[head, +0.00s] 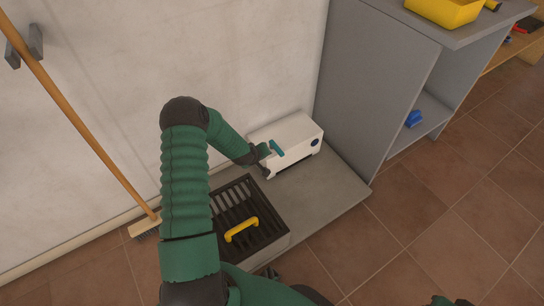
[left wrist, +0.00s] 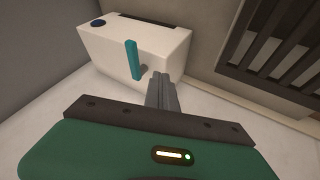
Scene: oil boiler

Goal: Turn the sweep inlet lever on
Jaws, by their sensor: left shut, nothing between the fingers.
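A white box unit (head: 298,130) stands on a grey slab against the wall. A teal lever (head: 277,148) sits on its near left side. In the left wrist view the lever (left wrist: 132,60) stands upright in the picture against the white box (left wrist: 100,50), with a small grey pivot beside it. My left gripper (head: 265,170) is at the left end of the box, close to the lever. In the left wrist view its fingers (left wrist: 161,82) are together and empty, just right of the lever. I cannot tell whether they touch it. My right gripper is not clearly in view.
A dark grate (head: 232,205) with a yellow handle (head: 241,229) lies left of the box. A grey cabinet (head: 375,75) rises to its right, with a yellow bin (head: 445,10) on top. A broom (head: 85,130) leans on the wall. Tiled floor (head: 450,210) at right is clear.

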